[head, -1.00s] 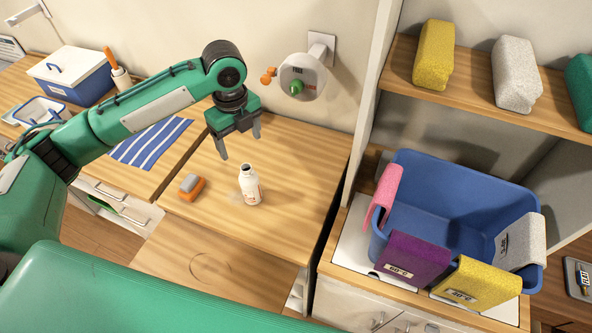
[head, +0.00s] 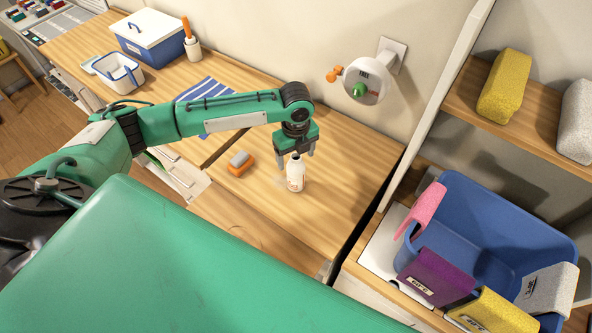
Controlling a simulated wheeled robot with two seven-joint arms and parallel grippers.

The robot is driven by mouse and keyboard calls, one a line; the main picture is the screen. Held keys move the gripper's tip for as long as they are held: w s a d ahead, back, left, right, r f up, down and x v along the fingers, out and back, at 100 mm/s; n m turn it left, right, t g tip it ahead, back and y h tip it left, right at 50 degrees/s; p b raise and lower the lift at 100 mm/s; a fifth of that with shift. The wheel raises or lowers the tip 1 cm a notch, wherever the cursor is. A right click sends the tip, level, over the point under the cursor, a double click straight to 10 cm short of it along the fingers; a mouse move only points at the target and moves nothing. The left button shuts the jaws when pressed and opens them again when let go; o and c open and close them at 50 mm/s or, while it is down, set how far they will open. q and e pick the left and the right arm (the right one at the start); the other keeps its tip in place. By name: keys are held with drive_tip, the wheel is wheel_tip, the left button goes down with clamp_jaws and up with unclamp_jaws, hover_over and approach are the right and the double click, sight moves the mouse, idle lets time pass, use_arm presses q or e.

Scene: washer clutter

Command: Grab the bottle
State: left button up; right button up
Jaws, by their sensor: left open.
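A small white bottle (head: 296,177) with a dark open top stands upright on the wooden counter, near its right part. My left gripper (head: 295,158) points down at the bottle's top, its fingers open. One finger is to the right of the bottle's neck and the other to its left; I cannot tell whether they touch it. My right gripper is out of view.
An orange and grey sponge (head: 240,164) lies left of the bottle. A striped cloth (head: 207,98), a white-lidded blue box (head: 154,40) and a blue-rimmed basket (head: 119,73) are farther left. A blue tub (head: 492,228) with draped cloths stands right, past a gap.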

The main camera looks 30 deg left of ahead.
use_arm(q)
drive_tip(key=shift+f+p, duration=0.35)
drive_tip(key=shift+f, duration=0.95)
drive_tip(key=c, duration=1.5)
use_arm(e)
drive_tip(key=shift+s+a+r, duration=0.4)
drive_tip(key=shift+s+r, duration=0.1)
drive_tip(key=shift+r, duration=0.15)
use_arm(q)
drive_tip(key=shift+r, duration=0.1)
